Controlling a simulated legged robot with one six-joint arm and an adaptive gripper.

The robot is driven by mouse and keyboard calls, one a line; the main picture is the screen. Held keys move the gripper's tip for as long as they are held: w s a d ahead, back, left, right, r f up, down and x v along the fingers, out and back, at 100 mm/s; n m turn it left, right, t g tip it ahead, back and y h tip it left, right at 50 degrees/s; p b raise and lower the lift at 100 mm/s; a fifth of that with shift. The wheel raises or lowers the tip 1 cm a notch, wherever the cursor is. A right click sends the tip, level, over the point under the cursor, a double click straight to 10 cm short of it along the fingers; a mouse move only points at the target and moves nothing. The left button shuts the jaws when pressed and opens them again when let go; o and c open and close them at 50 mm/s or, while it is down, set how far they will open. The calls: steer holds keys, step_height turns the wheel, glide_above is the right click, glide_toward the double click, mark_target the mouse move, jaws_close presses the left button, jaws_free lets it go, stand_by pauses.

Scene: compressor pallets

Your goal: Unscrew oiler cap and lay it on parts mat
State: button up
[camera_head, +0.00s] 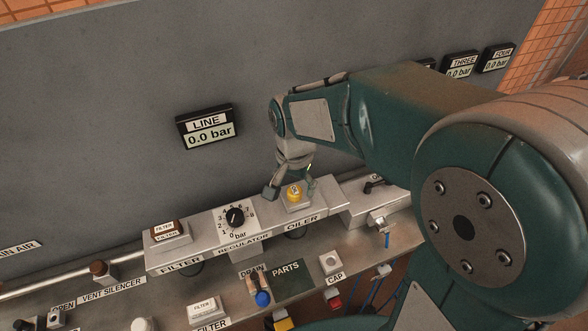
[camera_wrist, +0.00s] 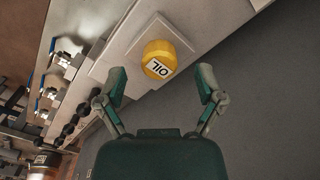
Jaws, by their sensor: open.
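The yellow oiler cap (camera_head: 295,192) sits on the block above the OILER label, and its OIL label shows in the wrist view (camera_wrist: 158,62). My gripper (camera_head: 289,188) is over the oiler, with its fingers apart. In the wrist view my gripper (camera_wrist: 161,85) is open and empty, with the cap just beyond and between the fingertips. I cannot tell whether a finger touches it. The dark parts mat (camera_head: 290,279), marked PARTS, lies on the lower shelf in front of the oiler, with nothing seen on it.
The regulator knob (camera_head: 235,216) and filter block (camera_head: 168,234) stand left of the oiler. The drain valve with its blue end (camera_head: 262,298) is beside the mat's left edge. A square CAP block (camera_head: 331,262) stands to its right. A LINE display (camera_head: 208,126) reads 0.0 bar.

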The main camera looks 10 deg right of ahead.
steer(key=shift+f, duration=1)
jaws_close()
steer(key=shift+n, duration=1.9)
steer(key=n, duration=0.2)
steer(key=shift+n, duration=0.8)
steer(key=n, duration=0.3)
steer(key=shift+s+n, duration=0.1)
steer(key=shift+n, duration=0.2)
